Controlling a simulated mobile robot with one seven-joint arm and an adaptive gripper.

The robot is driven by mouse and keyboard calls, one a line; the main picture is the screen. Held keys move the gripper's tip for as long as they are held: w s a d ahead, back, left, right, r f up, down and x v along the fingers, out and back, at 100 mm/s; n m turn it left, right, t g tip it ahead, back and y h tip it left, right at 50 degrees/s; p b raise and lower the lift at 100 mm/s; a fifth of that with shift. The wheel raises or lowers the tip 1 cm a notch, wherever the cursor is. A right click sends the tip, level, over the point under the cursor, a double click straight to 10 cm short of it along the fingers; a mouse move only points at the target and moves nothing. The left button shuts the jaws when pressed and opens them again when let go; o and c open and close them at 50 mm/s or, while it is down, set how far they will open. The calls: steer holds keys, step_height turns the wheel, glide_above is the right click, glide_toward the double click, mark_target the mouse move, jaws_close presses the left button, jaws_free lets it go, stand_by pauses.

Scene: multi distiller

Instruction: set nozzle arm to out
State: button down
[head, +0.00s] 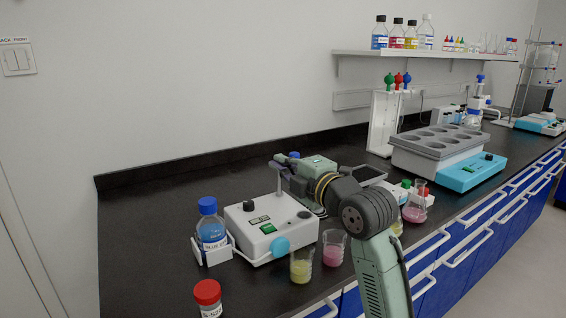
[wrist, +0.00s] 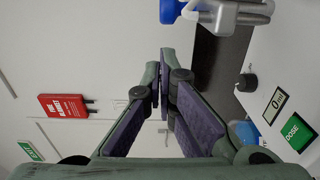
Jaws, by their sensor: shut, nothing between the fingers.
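The dispenser is a white box (head: 268,224) with a dark knob, a small display and a green button, on the dark bench. A thin grey nozzle arm (head: 280,200) rises as a post from its back, with a short bar at the top. My gripper (head: 284,160) is above the back of the box, close to that bar; touching or apart cannot be told. In the wrist view my gripper (wrist: 165,76) has its fingers together with nothing between them. The box's green DOSE button (wrist: 297,132) and knob (wrist: 246,82) show at the right there.
A blue-capped bottle (head: 211,234) stands in a holder left of the box. Beakers with yellow (head: 301,267) and pink (head: 334,248) liquid stand at the front right. A red-capped bottle (head: 208,294) is nearer. Bench space at the back left is clear.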

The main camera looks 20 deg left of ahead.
steer(key=shift+w+d, duration=0.25)
steer(key=shift+w, duration=0.45)
steer(key=shift+d, duration=0.1)
steer(key=shift+w+d+n+g+y+b, duration=0.2)
steer(key=shift+n+g+y+b, duration=0.1)
steer(key=shift+g, duration=0.1)
